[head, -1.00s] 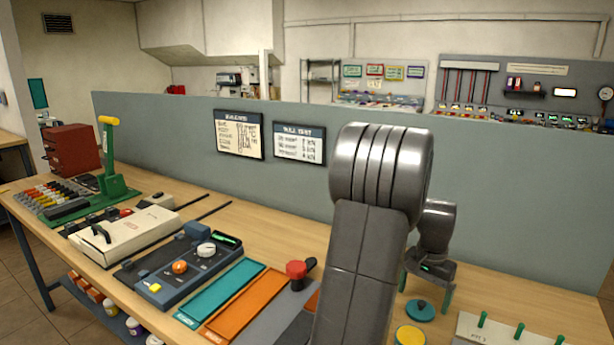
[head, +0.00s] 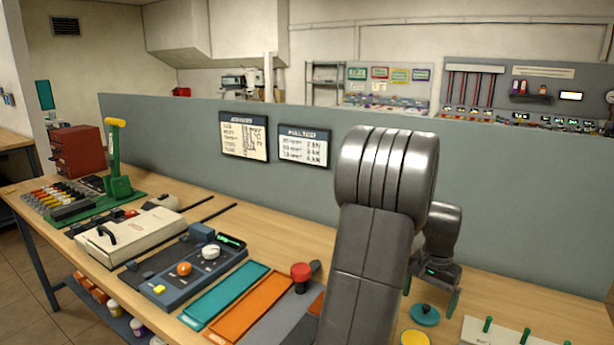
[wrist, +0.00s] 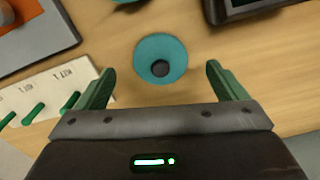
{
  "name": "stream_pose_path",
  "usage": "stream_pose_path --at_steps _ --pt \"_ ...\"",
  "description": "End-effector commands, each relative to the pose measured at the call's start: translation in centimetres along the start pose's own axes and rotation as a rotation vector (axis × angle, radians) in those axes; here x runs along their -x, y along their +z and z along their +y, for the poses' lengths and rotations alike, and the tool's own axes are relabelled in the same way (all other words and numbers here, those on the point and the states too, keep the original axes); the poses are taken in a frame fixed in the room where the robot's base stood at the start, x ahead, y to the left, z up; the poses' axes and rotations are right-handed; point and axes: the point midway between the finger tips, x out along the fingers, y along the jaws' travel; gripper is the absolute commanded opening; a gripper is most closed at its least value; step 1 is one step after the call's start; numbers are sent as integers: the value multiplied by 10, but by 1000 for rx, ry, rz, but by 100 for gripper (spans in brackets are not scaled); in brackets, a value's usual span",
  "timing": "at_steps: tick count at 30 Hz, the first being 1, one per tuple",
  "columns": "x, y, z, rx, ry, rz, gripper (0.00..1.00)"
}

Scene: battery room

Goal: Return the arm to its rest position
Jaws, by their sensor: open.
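My gripper (head: 431,287) is at the right of the head view, above the wooden bench and partly behind my arm. Its two green fingers are spread apart, with nothing held between them. It also shows in the wrist view (wrist: 157,90), jaws open. A round teal disc with a dark knob (wrist: 160,58) lies on the bench beyond the fingertips, apart from them. The same disc (head: 425,315) is below my gripper in the head view.
A grey partition (head: 290,190) stands behind the bench (head: 310,240). A red button (head: 301,272), teal and orange trays (head: 225,294), a control box (head: 190,273) and a green lever press (head: 118,165) line the left. A white board with green pegs (head: 490,335) is at front right.

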Motion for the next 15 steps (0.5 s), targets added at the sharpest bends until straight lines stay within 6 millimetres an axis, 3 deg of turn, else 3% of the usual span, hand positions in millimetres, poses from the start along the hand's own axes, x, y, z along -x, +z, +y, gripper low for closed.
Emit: stream_pose_path --at_steps 7,9,15 --pt "-36 1 0 0 1 -3 92" --pt "-12 -1 0 0 -2 6 92" --pt "28 -1 0 0 -1 5 92"
